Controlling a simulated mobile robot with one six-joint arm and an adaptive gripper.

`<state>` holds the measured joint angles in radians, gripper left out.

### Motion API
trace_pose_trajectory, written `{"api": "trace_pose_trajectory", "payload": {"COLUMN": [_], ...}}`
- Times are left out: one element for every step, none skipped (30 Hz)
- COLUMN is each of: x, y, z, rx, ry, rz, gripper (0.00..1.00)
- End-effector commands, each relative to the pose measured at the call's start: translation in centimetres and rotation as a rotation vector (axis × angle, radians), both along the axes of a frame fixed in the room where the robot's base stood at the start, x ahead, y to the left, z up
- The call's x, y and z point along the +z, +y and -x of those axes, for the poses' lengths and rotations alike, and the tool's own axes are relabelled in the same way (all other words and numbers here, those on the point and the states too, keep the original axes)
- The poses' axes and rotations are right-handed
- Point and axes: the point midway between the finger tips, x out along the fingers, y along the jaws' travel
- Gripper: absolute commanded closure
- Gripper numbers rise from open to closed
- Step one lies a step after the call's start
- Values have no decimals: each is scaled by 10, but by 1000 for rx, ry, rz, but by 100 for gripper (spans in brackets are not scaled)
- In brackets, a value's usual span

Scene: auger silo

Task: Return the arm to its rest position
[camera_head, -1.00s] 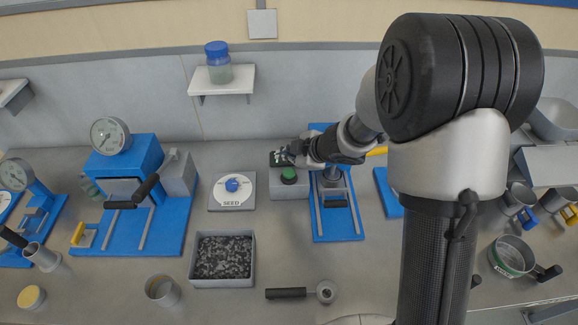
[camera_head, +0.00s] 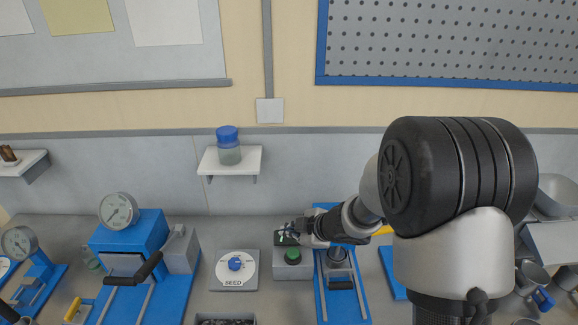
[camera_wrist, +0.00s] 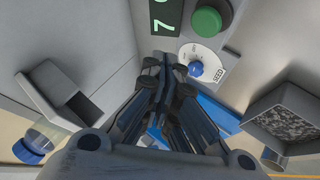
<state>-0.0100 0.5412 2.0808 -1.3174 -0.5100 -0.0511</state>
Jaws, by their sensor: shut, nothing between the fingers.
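My gripper (camera_wrist: 165,85) is shut and empty in the wrist view, its dark fingers together. In the head view my gripper (camera_head: 291,229) is small and lies in front of the box with the green button (camera_head: 292,256), partly covering that box's display. My arm reaches across from the right side of the head view and hides part of the bench. In the wrist view the green button (camera_wrist: 206,20) and a display reading 7 (camera_wrist: 165,18) lie just beyond the fingertips. Whether the gripper touches the box, I cannot tell.
A SEED dial (camera_head: 235,264) sits left of the button box. A blue-based press with a gauge (camera_head: 119,210) stands further left. A blue-lidded jar (camera_head: 228,146) rests on a wall shelf. A tray of dark grains (camera_wrist: 287,121) shows in the wrist view. A blue-railed stand (camera_head: 340,285) is under my arm.

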Motion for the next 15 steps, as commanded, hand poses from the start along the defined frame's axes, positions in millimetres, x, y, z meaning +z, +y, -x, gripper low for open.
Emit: {"api": "trace_pose_trajectory", "payload": {"x": [1,3,8,13,18,29,38,47,60,70,80,92,101,109,119], "y": [-1,-2,-6,-9,-14,-23,-30,-38,-51,-60,-70,-83,-92,-101,-112], "z": [-1,-1,-3,-4,-5,-7,-8,-8,-7,-5,-2,3,9,15,25], "rx": [-5,-13,-31,-49,-77,-119,-158,-202,-267,-318,-370,-438,-489,-539,-603], "ry": [-2,-5,-9,-16,-21,-32,-41,-47,-55,-60,-62,-63,-62,-60,-54], "rz": [1,3,8,13,19,30,37,45,54,59,64,69,69,69,66], "gripper": [100,100,100,100,100,100,100,100,100,100,100,100,100,100,100]}}
